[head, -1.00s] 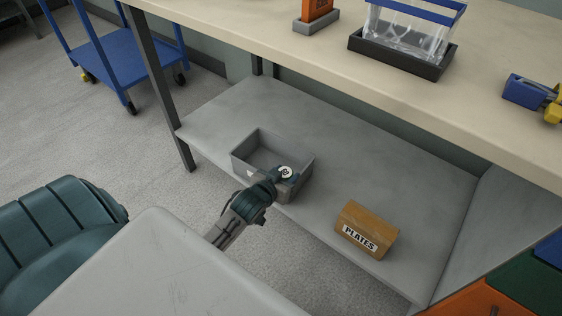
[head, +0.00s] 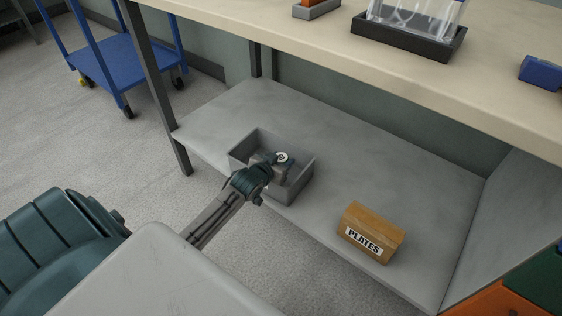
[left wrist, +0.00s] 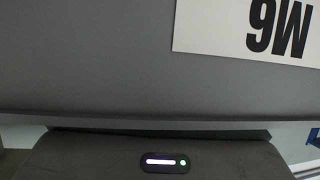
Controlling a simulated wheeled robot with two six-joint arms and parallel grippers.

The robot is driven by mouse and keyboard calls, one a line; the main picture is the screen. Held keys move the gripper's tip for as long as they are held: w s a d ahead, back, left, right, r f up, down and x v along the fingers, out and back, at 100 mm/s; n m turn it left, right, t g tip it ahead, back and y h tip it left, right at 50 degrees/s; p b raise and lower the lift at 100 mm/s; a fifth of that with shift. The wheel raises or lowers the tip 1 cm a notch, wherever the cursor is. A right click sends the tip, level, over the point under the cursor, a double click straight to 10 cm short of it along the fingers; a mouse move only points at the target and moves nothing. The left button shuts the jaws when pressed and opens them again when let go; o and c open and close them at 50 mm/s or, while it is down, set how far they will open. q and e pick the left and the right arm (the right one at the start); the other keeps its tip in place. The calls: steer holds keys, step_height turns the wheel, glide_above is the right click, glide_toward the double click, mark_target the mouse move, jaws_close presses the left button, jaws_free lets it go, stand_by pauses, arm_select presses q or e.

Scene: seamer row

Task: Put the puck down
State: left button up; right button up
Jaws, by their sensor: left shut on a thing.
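The puck (head: 282,157) is a small disc with a pale top and a dark mark. It is in my left gripper (head: 277,162), which is shut on it over the open grey bin (head: 304,180) on the lower shelf. The puck shows inside the bin's outline; I cannot tell whether it touches the floor of the bin. In the left wrist view a grey wall fills most of the picture, with a white label (left wrist: 250,28) reading M6 upside down. Neither fingertips nor puck show there. My right gripper is out of view.
A wooden box (head: 371,232) labelled PLATES stands to the right on the lower shelf (head: 400,160). The shelf between and behind is bare. The bench top (head: 420,90) overhangs the shelf. A blue trolley (head: 115,65) stands at the back left.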

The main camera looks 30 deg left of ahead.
arm_select(q)
steer(key=shift+f, duration=0.4)
steer(key=shift+s+f, duration=0.1)
steer(key=shift+f, duration=0.05)
